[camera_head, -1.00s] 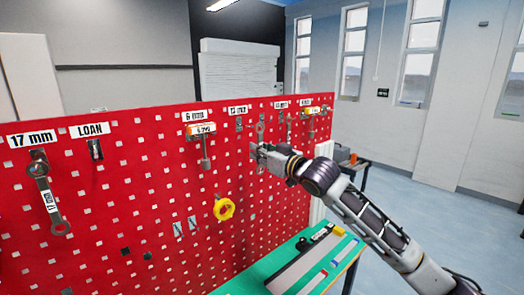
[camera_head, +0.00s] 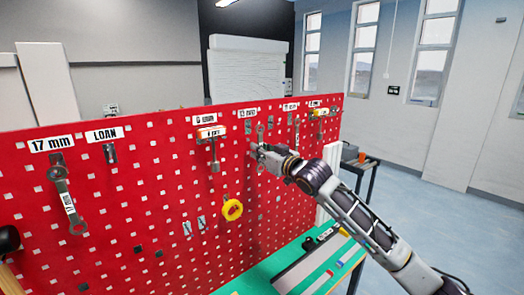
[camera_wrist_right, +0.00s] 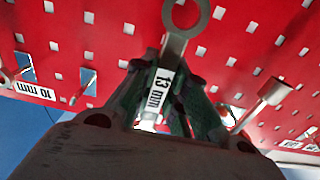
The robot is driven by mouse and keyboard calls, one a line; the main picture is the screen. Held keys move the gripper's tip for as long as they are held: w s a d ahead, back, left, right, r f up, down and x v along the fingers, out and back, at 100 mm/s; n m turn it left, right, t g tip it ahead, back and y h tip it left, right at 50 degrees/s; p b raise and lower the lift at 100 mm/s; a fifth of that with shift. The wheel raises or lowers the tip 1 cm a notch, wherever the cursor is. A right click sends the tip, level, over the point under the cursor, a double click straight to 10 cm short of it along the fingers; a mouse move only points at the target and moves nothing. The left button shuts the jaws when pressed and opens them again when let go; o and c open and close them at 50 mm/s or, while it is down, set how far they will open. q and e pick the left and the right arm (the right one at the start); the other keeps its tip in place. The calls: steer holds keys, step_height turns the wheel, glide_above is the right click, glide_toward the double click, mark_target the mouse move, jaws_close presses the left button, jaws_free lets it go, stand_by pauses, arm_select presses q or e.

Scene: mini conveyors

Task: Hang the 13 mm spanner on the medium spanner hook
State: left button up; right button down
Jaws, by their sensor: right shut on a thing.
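The 13 mm spanner (camera_wrist_right: 160,88) is in my right gripper (camera_wrist_right: 160,112), held by its tagged shank. Its ring end (camera_wrist_right: 184,12) points up in the wrist view, in front of the red pegboard. In the head view my right gripper (camera_head: 262,152) is at the board, with the spanner's ring end (camera_head: 260,130) showing above it. A hook (camera_head: 248,127) under the middle label (camera_head: 248,112) is just left of the ring and looks empty. Whether the spanner touches the board I cannot tell. My left gripper is not in view.
The red pegboard (camera_head: 150,200) carries a 17 mm spanner (camera_head: 68,200) at the left, a LOAN hook (camera_head: 110,153), a hanging tool (camera_head: 213,150) and a yellow ring (camera_head: 232,210). A green bench (camera_head: 325,265) stands below at the right. A dark rounded thing (camera_head: 8,238) is at the left edge.

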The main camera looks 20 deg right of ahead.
steer(key=shift+w+a+f+p, duration=0.25)
steer(key=shift+w+p, duration=0.1)
steer(key=shift+w, duration=0.3)
steer(key=shift+w+a+f+p, duration=0.1)
steer(key=shift+w+a+p, duration=0.1)
steer(key=shift+w+p, duration=0.3)
steer(key=shift+w, duration=0.1)
steer(key=c, duration=1.3)
jaws_free()
steer(key=shift+c, duration=0.2)
steer(key=shift+f, duration=0.1)
steer(key=v, duration=1.2)
